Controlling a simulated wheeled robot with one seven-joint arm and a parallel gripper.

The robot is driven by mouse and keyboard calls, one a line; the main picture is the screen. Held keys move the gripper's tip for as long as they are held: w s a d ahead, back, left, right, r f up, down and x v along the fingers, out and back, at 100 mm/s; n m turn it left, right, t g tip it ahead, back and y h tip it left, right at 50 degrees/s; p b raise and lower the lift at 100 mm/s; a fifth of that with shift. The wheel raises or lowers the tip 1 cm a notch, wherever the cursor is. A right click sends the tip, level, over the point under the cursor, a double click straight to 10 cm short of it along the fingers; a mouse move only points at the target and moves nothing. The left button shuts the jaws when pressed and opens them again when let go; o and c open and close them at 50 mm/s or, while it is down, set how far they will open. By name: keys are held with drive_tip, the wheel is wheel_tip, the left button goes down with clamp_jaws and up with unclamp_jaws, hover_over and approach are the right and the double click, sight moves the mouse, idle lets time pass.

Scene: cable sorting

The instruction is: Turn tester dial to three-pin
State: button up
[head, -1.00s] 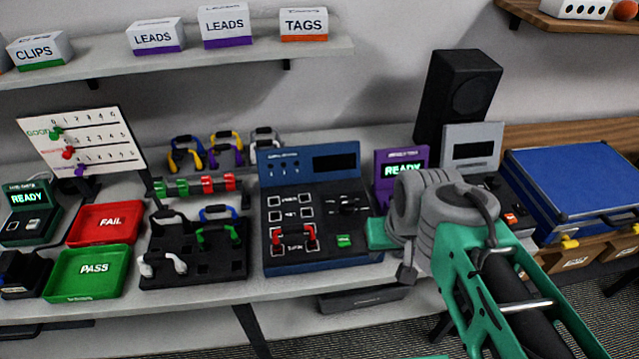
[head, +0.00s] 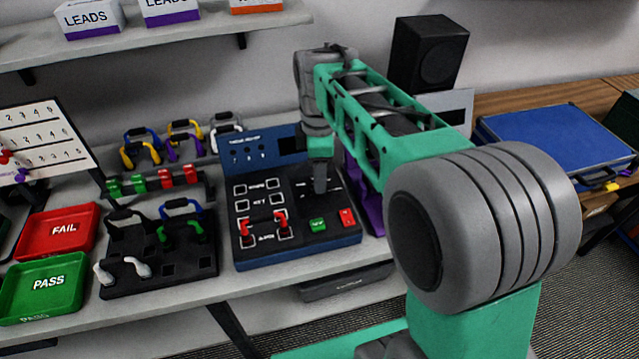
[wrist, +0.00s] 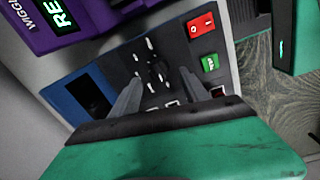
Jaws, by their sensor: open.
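The cable tester (head: 300,235) is a dark blue panel on the bench, with a display, labelled sockets, and a green and a red button. The tester also shows in the wrist view (wrist: 87,85). Its black dial (wrist: 157,77), ringed by white marks, lies ahead of my fingers in the wrist view; in the head view my gripper covers it. My gripper (head: 320,190) points down over the dial area. In the wrist view its two grey fingers (wrist: 160,88) are apart, one on each side of the dial, with nothing between them. I cannot tell if they touch the panel.
A red-handled lead (head: 264,224) is plugged into the tester's lower sockets. A purple device (wrist: 70,22) stands close beside the tester. To the left are a black lead block (head: 160,265), a green PASS tray (head: 42,300) and a red FAIL tray (head: 60,240).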

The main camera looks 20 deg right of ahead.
wheel_tip(320, 180, down, 4)
drive_tip(key=shift+w+f, duration=0.15)
drive_tip(key=shift+f, duration=0.1)
drive_tip(key=shift+c, duration=0.4)
clamp_jaws()
drive_tip(key=shift+d, duration=0.2)
